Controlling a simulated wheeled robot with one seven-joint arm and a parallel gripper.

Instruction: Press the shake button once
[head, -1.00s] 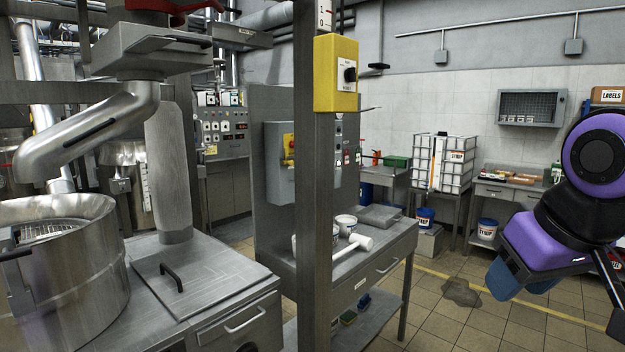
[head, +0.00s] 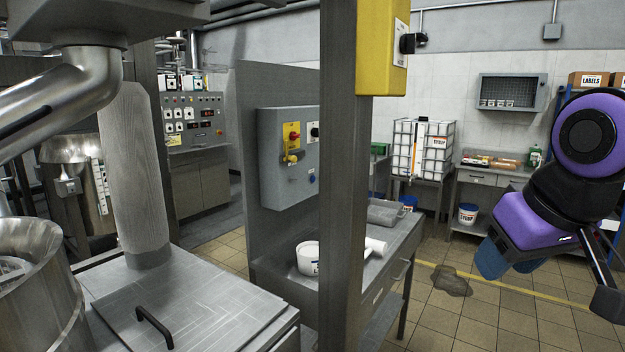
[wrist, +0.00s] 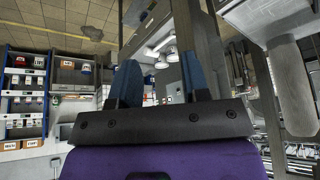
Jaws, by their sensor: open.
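No button is readable as the shake button. A grey control box (head: 285,158) on an upright panel carries a red and yellow switch (head: 292,142), a black knob (head: 314,132) and a small blue button (head: 311,178). A yellow box (head: 381,50) with a black knob (head: 408,43) is fixed to a metal post, nearer to me. My gripper (head: 497,257) is at the right of the head view, apart from both boxes. In the wrist view its blue fingers (wrist: 160,84) are spread with nothing held between them.
The metal post (head: 342,210) stands in front of a side table (head: 388,240) holding a white tub (head: 307,258) and a white mallet (head: 376,247). A steel vessel (head: 45,290) and cabinet top (head: 190,300) are at left. Floor is open at right, with a dark stain (head: 451,281).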

